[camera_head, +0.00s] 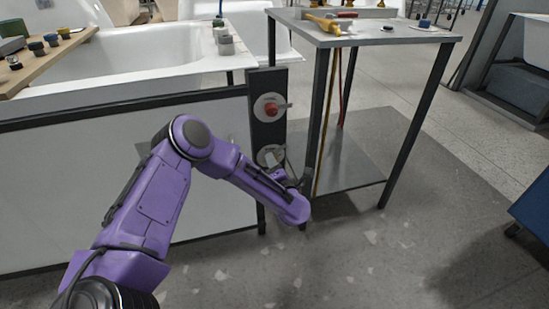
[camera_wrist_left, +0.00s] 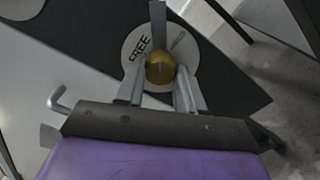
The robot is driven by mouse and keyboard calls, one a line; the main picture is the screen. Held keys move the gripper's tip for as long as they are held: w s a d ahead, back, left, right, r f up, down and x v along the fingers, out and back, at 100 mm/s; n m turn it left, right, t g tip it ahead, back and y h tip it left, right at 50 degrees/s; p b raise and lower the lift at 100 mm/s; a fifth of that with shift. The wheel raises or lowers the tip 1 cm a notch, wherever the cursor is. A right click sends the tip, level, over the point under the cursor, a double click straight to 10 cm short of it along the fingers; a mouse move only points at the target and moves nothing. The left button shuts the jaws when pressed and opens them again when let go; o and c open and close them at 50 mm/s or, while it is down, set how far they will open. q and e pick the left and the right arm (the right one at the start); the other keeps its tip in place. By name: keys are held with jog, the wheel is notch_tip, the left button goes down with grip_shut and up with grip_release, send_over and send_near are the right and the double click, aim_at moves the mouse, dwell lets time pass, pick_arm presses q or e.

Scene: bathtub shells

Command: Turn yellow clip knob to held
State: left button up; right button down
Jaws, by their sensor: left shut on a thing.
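The yellow clip knob (camera_wrist_left: 160,68) sits at the centre of a pale round dial (camera_wrist_left: 190,62) on a dark panel in the left wrist view. The dial bears the word FREE, left of a grey bar (camera_wrist_left: 158,22) that extends from the knob toward the top of the picture. My left gripper (camera_wrist_left: 161,76) has one finger on each side of the knob and is shut on it. In the head view my left gripper (camera_head: 275,160) is at the lower dial (camera_head: 264,153) of the dark panel (camera_head: 266,133), covering much of it; the yellow knob is hidden there. My right gripper is not in view.
A red knob (camera_head: 271,108) on its own dial sits above on the same panel. A white bathtub (camera_head: 150,55) stands behind to the left. A metal table (camera_head: 385,38) with a yellow-handled tool (camera_head: 325,24) stands close on the right. The floor in front is clear.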

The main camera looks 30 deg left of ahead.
pick_arm(q)
jog(key=shift+r+m+p, duration=0.1)
jog(key=shift+m+p, duration=2)
jog(key=shift+m, duration=1.5)
jog(key=shift+s+a, duration=0.1)
jog(key=o, duration=1)
jog(key=shift+o, duration=0.2)
